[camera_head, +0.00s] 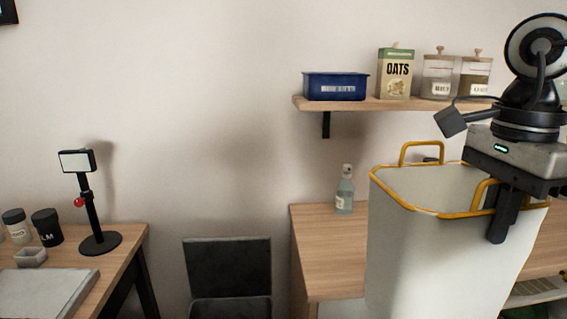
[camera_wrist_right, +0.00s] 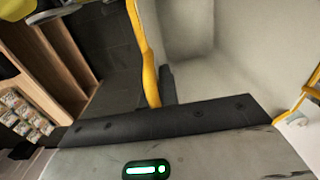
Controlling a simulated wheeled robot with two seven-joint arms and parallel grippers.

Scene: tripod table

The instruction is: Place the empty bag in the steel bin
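The bag (camera_head: 420,250) is a tall pale bag with a yellow rim and two yellow loop handles. It is upright at the right of the head view, and its open top looks empty. My right gripper (camera_head: 502,218) is at the right side of its rim, by the nearer handle, and appears shut on it. The wrist view shows the bag's pale inside (camera_wrist_right: 225,45) and a dark finger (camera_wrist_right: 168,85) against the yellow rim; the other finger is hidden. A dark grey open-topped box-like thing (camera_head: 228,268) stands low between the tables; I cannot tell if it is the steel bin. My left gripper is out of view.
A wooden table (camera_head: 125,245) with a stand (camera_head: 90,215) and jars is at left. A wooden counter (camera_head: 318,235) with a spray bottle (camera_head: 345,195) is behind the bag. A wall shelf (camera_head: 400,104) holds a blue box, oats and jars.

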